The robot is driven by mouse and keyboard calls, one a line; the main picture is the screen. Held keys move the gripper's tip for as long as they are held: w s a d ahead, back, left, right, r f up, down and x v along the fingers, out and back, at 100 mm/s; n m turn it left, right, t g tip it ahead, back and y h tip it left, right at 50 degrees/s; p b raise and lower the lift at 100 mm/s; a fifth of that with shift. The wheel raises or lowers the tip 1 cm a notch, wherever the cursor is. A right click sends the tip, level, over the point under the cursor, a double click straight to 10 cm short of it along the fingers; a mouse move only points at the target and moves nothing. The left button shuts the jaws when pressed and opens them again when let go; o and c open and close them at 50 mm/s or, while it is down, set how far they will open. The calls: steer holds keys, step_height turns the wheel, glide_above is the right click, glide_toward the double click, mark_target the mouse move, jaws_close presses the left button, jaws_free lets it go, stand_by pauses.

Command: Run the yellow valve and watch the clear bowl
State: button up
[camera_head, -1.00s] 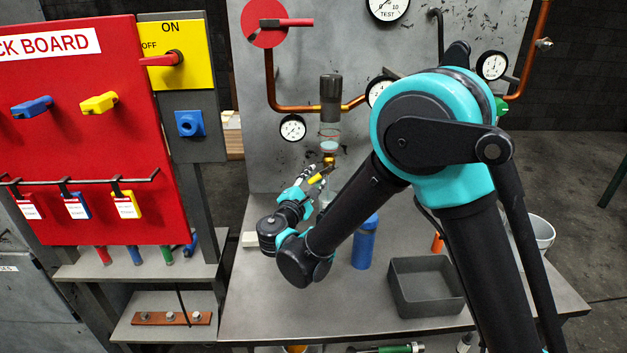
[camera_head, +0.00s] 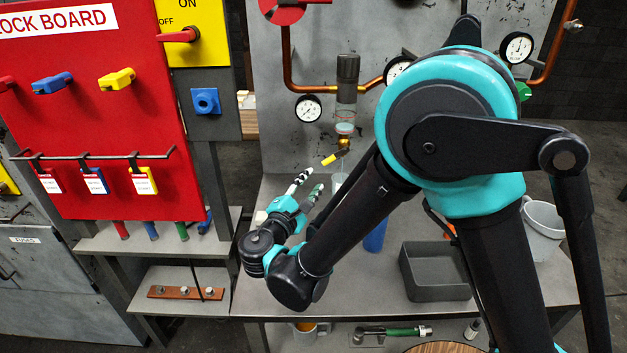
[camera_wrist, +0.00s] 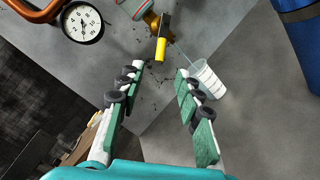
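The yellow valve handle (camera_head: 335,157) sits on brass fittings below the clear bowl (camera_head: 346,113), which hangs under a dark cylinder on the panel. The handle slants down to the left. The bowl's contents are too small to read. In the wrist view the yellow handle (camera_wrist: 160,50) lies just beyond my fingertips. A thin pale line runs from the valve towards a clear marked cup (camera_wrist: 207,78). My gripper (camera_head: 311,182) is open and empty, apart from the handle; both green-and-white fingers are spread in the wrist view (camera_wrist: 159,69).
A blue cylinder (camera_head: 376,234) and a grey bin (camera_head: 437,292) stand on the bench behind my arm. A gauge (camera_head: 308,108) is left of the bowl. A red lock board (camera_head: 90,120) and yellow switch plate (camera_head: 190,52) stand at left. A white bucket (camera_head: 541,238) is at right.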

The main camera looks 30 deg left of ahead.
steer(key=s+d+r+n+y, duration=0.1)
steer(key=s+d+y, duration=0.1)
steer(key=s+d, duration=0.15)
steer(key=shift+g, duration=0.4)
steer(key=w+a, duration=0.1)
steer(key=w, duration=0.4)
steer(key=w+a, duration=0.1)
steer(key=w, duration=0.4)
steer(key=w+a, duration=0.1)
steer(key=w, duration=0.5)
steer(key=shift+w+a, duration=0.1)
steer(key=shift+a, duration=0.1)
jaws_close()
